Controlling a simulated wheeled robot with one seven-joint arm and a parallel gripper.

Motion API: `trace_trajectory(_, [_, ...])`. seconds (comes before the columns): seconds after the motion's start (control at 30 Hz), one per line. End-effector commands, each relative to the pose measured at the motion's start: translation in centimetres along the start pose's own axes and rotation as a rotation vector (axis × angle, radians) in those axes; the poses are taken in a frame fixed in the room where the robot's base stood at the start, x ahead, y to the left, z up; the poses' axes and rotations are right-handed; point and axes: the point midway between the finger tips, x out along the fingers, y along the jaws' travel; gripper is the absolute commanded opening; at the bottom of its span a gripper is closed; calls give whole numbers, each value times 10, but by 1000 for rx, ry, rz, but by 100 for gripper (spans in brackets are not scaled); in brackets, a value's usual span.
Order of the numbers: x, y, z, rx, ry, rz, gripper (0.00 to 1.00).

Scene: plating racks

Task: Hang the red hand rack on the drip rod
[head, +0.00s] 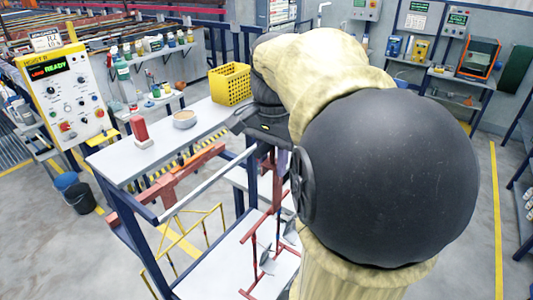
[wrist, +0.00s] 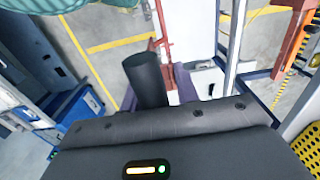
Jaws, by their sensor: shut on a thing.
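The red hand rack (head: 254,250) hangs upright below my gripper (head: 279,150), which is shut on its upper end. Grey parts hang on its lower arms. The grip itself is mostly hidden by my arm in the head view. In the wrist view the red rack (wrist: 165,35) shows beyond a dark gripper finger. The silver drip rod (head: 205,183) runs along the front of the white bench, left of the held rack. It also shows in the wrist view (wrist: 236,35), to the right of the rack. The rack and the rod appear apart.
A yellow rack (head: 190,238) hangs below the rod's left part. A red beam (head: 175,180) lies behind the rod. On the bench (head: 120,165) stand a red bottle (head: 140,130), a bowl (head: 185,119) and a yellow basket (head: 230,84). A pale lower shelf (head: 215,268) lies beneath.

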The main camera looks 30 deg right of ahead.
Motion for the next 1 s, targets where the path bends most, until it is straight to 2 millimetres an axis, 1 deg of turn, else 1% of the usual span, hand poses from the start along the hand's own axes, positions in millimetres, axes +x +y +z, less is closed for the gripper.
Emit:
trace_trajectory(0.2, [-4, 3, 2, 3, 1, -2, 0])
trace_trajectory(0.63, [-4, 3, 2, 3, 1, -2, 0])
trace_trajectory(0.83, [-5, -3, 2, 3, 2, -2, 0])
trace_trajectory(1.0, [-5, -14, 1, 2, 1, -2, 0])
